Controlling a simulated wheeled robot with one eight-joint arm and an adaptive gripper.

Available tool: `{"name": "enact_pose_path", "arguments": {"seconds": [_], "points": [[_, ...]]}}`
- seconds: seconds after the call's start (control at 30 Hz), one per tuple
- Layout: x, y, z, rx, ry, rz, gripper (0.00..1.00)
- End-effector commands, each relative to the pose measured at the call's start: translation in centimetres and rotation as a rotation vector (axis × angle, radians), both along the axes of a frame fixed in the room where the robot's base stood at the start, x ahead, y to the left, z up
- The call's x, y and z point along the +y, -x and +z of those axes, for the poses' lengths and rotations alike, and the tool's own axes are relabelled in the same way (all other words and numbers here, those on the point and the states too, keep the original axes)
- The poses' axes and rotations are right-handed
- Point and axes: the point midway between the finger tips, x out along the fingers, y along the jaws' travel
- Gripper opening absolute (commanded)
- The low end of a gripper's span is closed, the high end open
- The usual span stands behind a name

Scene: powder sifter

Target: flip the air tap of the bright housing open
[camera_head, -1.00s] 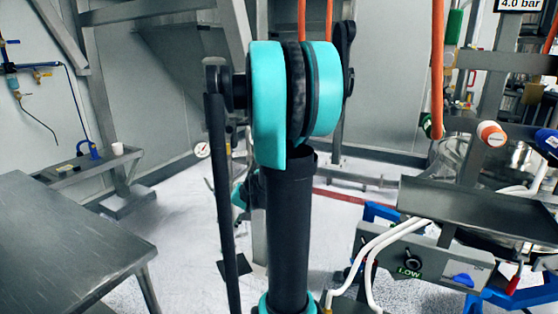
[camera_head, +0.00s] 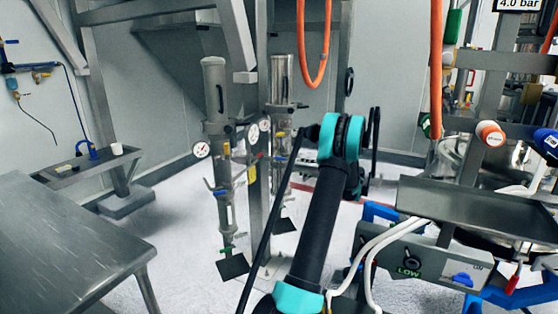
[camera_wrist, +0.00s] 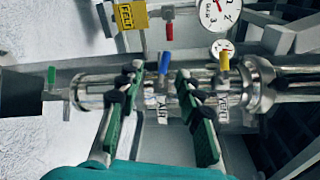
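In the wrist view a shiny metal housing (camera_wrist: 92,91) lies across the picture. Its air tap (camera_wrist: 165,62) has a blue handle standing crosswise to the housing, above an AIR label (camera_wrist: 162,108). A yellow-handled tap (camera_wrist: 224,61) marked VENT is to its right, and a green-handled tap (camera_wrist: 52,77) is at the left end. My gripper (camera_wrist: 156,75) is open, its green-padded fingers on either side of the blue handle in the picture; contact cannot be told. In the head view my arm hides the gripper. Two upright housings, left (camera_head: 214,85) and right (camera_head: 282,78), show there.
A yellow tag (camera_wrist: 131,16), a red-handled tap (camera_wrist: 169,22) and round gauges (camera_wrist: 220,14) lie above the housing in the wrist view. In the head view, a steel table (camera_head: 70,235) stands left, an orange hose (camera_head: 316,75) hangs behind, and a control box (camera_head: 425,258) stands right.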

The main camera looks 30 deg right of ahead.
Motion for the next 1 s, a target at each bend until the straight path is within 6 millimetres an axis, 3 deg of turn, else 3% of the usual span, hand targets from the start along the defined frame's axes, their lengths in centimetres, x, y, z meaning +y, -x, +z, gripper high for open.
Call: {"name": "enact_pose_path", "arguments": {"seconds": [0.1, 0.27, 0.47, 1.0], "points": [[-2.7, 0.7, -0.2, -0.033, -0.037, -0.022, 0.36], [-3.2, 0.5, -0.2, -0.047, -0.05, -0.027, 0.36], [-1.8, -2.0, -0.2, -0.045, -0.05, -0.026, 0.36], [3.1, -11.3, -0.3, -0.044, -0.049, -0.025, 0.36]]}}
